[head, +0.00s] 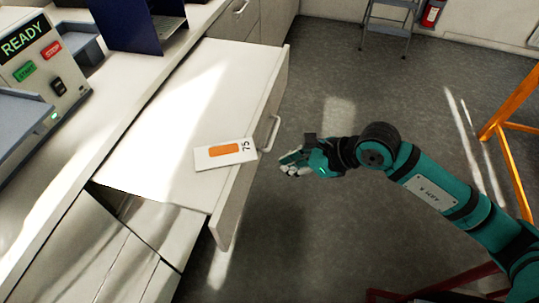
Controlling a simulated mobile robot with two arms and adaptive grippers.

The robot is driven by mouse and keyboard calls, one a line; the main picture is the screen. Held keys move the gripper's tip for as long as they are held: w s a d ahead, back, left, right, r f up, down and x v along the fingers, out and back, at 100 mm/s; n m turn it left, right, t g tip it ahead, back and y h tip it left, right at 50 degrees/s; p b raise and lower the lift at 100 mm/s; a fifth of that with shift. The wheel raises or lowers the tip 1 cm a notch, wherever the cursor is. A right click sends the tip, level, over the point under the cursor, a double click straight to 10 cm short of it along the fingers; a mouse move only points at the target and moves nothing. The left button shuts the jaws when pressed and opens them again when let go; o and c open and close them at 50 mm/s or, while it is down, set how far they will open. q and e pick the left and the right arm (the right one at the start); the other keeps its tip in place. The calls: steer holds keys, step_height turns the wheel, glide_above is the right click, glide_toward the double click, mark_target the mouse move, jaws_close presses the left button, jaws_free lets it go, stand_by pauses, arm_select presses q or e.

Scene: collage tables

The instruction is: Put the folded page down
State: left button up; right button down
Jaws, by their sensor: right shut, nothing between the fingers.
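A small white page or card (204,161) with an orange block and the number 75 lies flat near the front edge of a pulled-out white drawer or panel (165,130). I cannot tell whether it is folded. No other page shows. My right gripper (285,164) is shut and empty, to the right of the card and apart from it, close beside the drawer's handle (270,134). My left gripper is not in view.
A device with a READY sign (24,38) and START and STOP buttons stands on the counter at left, near a dark blue panel (138,28). Grey floor (350,225) is open to the right. A step ladder (388,28) and orange frame (510,105) stand farther off.

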mark_target(255, 156)
steer(key=a, duration=0.1)
steer(key=w+a+f+p, duration=0.1)
steer(key=a, duration=0.1)
steer(key=w+a+p, duration=0.1)
steer(key=shift+w+a+f, duration=0.2)
steer(key=shift+a, duration=0.2)
steer(key=w+a+b, duration=0.1)
steer(key=w+a, duration=0.1)
steer(key=a, duration=0.1)
steer(key=shift+a+b, duration=0.2)
steer(key=shift+b, duration=0.2)
steer(key=shift+s, duration=0.1)
steer(key=shift+d, duration=0.1)
steer(key=shift+d, duration=0.1)
